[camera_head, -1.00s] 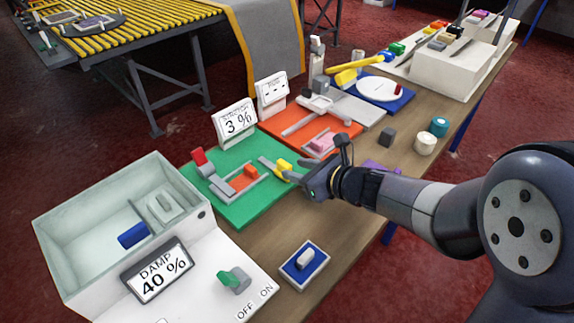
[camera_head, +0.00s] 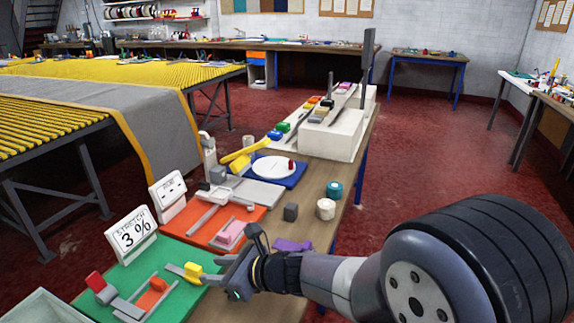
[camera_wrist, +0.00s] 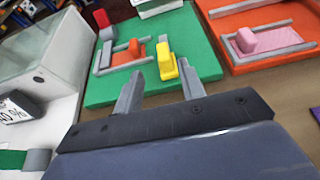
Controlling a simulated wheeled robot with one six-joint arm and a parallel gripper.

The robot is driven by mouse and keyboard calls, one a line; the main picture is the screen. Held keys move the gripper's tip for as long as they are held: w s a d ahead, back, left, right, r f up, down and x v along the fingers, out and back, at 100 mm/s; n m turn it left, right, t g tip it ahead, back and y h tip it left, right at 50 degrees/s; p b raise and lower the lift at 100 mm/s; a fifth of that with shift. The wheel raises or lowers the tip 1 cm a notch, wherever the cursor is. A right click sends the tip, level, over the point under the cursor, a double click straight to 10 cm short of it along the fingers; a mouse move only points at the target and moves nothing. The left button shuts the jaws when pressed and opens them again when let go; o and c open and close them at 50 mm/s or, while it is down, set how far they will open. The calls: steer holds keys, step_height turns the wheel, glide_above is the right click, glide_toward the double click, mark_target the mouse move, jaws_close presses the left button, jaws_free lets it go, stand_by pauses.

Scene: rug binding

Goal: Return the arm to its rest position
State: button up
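My gripper (camera_head: 222,272) hangs at the right edge of the green board (camera_head: 172,258), with my arm reaching in from the right. In the wrist view its two grey fingers (camera_wrist: 160,90) stand apart with nothing between them, so it is open. A yellow block (camera_head: 192,268) with a grey strip sits on the green board just beyond the fingertips; it also shows in the wrist view (camera_wrist: 167,62). I cannot tell the exact gap between fingers and block. An orange block (camera_wrist: 134,47) sits between grey rails on the same board.
An orange board (camera_head: 200,228) with a pink block (camera_head: 231,232) lies behind. A dark cube (camera_head: 290,212), a white roll (camera_head: 326,209) and a teal roll (camera_head: 334,190) stand to the right. Red floor is clear at right.

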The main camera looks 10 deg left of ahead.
mark_target(196, 265)
steer(key=x, duration=0.8)
steer(key=shift+a+f, duration=0.1)
steer(key=shift+a, duration=0.05)
steer(key=shift+w, duration=0.4)
steer(key=shift+d, duration=0.2)
